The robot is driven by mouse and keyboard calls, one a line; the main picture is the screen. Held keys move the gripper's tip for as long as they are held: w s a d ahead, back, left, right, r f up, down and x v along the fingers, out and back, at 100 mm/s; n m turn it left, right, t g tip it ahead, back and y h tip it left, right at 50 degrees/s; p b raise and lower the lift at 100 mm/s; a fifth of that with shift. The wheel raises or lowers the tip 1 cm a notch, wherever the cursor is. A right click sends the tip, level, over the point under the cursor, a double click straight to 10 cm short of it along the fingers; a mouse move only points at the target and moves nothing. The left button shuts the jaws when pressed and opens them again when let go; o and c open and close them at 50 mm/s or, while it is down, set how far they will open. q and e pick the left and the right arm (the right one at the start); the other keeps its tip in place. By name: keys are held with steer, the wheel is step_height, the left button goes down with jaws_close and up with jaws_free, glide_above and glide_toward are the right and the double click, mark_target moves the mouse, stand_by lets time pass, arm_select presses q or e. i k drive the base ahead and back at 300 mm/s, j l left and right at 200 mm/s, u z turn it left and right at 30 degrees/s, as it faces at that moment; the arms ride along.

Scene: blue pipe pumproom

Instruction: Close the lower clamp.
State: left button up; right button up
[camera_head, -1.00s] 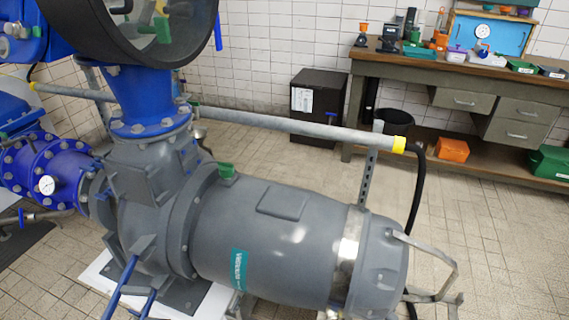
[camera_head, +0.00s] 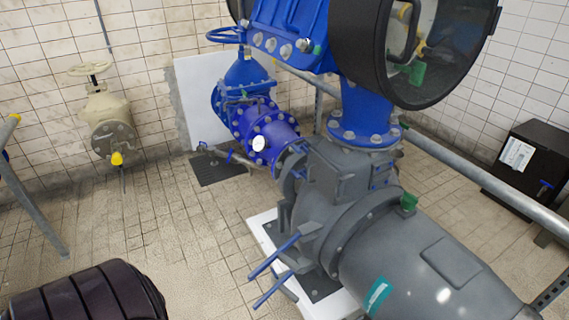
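A large grey pump body (camera_head: 345,170) stands at the centre right on a white base. Two blue lever handles, an upper one (camera_head: 274,256) and a lower one (camera_head: 273,291), stick out from its lower left side, roughly parallel and slanting down to the left. I cannot tell for sure which part is the lower clamp, or whether it is open or shut. A black-rimmed round glass window (camera_head: 415,45) sits above the pump, by the blue neck (camera_head: 362,115). Neither of my grippers is in view.
Blue bolted pipework with a gauge (camera_head: 259,143) lies behind the pump. A beige valve (camera_head: 108,120) is at the left wall, a grey rail (camera_head: 40,215) at far left. A dark ribbed object (camera_head: 85,295) fills the bottom left corner.

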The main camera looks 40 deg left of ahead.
mark_target(280, 286)
steer(key=k+j+z, duration=0.1)
steer(key=j, duration=0.35)
steer(key=k+j, duration=0.1)
steer(key=j, duration=0.4)
steer(key=k+j+z, duration=0.15)
steer(key=j, duration=0.3)
steer(key=k+j, duration=0.1)
steer(key=j, duration=0.35)
steer(key=k+j+z, duration=0.15)
steer(key=j, duration=0.3)
steer(key=k+j, duration=0.1)
steer(key=j, duration=0.35)
steer(key=k+j+z, duration=0.15)
steer(key=j, duration=0.3)
steer(key=k+j+z, duration=0.1)
steer(key=j, duration=0.3)
steer(key=k, duration=0.1)
